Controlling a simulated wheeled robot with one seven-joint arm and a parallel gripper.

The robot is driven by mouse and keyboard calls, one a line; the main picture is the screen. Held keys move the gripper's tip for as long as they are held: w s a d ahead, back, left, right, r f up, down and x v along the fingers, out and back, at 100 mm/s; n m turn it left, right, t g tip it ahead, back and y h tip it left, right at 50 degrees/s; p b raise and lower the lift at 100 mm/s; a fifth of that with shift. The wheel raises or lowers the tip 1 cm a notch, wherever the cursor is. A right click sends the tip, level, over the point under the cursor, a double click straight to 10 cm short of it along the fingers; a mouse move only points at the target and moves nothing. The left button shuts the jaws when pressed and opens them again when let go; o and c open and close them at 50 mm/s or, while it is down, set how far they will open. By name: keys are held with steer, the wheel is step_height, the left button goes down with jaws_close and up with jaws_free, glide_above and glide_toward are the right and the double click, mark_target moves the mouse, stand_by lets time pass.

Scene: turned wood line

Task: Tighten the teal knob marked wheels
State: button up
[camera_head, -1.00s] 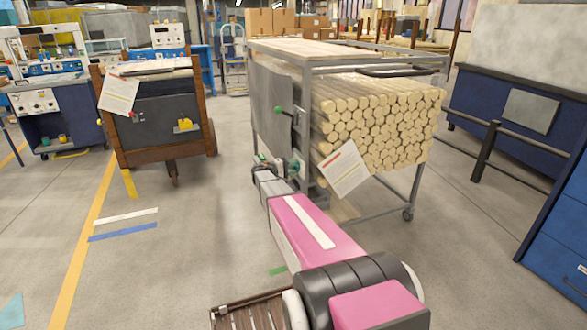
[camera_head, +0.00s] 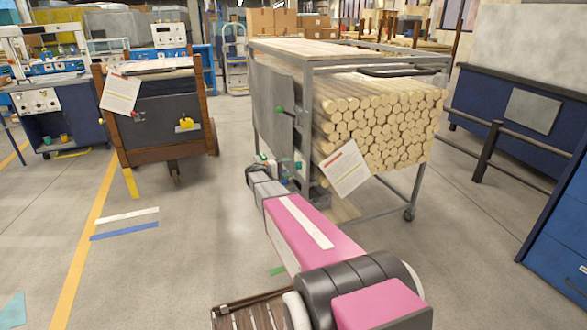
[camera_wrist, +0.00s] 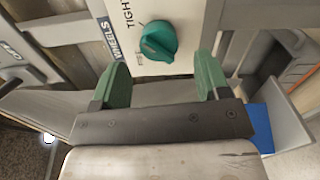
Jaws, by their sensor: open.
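The teal knob (camera_wrist: 158,42) is in the wrist view at the top centre, on a white plate (camera_wrist: 180,12) with the letters "TIGH" showing. A dark label (camera_wrist: 111,40) reading "WHEELS" is beside it on the left. My gripper (camera_wrist: 162,75) is open, with its two green fingers apart. The knob lies beyond and between the fingertips, and no finger appears to touch it. In the head view my arm reaches to the rack (camera_head: 307,110), and my gripper there is mostly hidden by the wrist.
The rack holds a stack of wooden rods (camera_head: 385,120), with a paper sheet (camera_head: 345,170) at its corner. A wooden cart (camera_head: 160,155) stands to the left. Open floor lies between cart and rack.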

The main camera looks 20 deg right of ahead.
steer(key=a, duration=0.7)
steer(key=shift+s, duration=0.15)
steer(key=s+f+y, duration=0.3)
steer(key=s+y, duration=0.2)
steer(key=s, duration=0.6)
steer(key=s+a+y, duration=0.4)
steer(key=s, duration=0.3)
steer(key=s+a+f+m+y, duration=0.1)
steer(key=s+a+y, duration=0.3)
steer(key=s, duration=0.4)
steer(key=s+a+f+y, duration=0.1)
steer(key=s+a+y, duration=0.4)
steer(key=s, duration=0.3)
steer(key=shift+f+g, duration=0.25)
steer(key=shift+g, duration=0.05)
